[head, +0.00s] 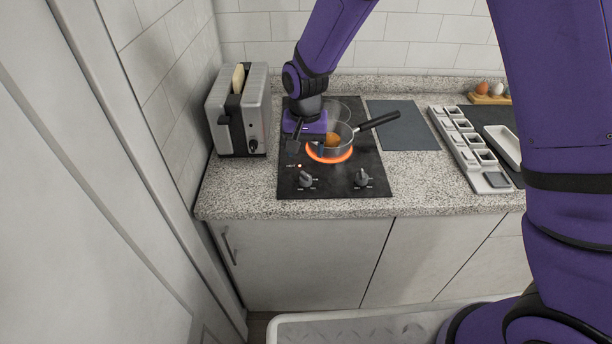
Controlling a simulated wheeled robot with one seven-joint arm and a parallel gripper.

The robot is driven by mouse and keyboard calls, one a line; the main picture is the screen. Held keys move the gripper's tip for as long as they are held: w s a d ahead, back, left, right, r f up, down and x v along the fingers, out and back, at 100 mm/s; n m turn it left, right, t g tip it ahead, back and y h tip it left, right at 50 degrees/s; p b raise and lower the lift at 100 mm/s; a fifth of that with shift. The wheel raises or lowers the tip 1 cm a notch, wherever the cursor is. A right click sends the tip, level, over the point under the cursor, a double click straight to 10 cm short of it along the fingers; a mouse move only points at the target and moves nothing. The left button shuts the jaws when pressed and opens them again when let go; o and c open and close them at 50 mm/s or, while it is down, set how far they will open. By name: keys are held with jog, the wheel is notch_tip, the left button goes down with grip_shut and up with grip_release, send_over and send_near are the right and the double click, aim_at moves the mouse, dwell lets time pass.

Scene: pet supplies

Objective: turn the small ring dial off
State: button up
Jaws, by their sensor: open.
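A black hob (340,189) is set in the speckled counter. One of its rings (329,154) glows orange, with a small pan (345,143) on it holding something brown. Two dials stand along the hob's front: a left dial (305,180) and a right dial (362,178). Their labels are too small to read, so I cannot tell which is the small ring's. A small red light (299,166) glows just above the left dial. My gripper (294,147) is open and points down over the hob's left side, behind the left dial and left of the pan, apart from both dials.
A silver toaster (238,115) with bread stands close left of my gripper. The pan's black handle (379,121) sticks out to the right. A grey mat (402,126) and a white compartmented tray (465,150) lie further right. The counter in front of the hob is clear.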

aim_at(306, 174)
notch_tip(306, 174, down, 10)
jog(key=shift+r, duration=0.25)
jog(key=shift+c, duration=0.4)
jog(key=c, duration=0.8)
jog(key=shift+c, duration=0.2)
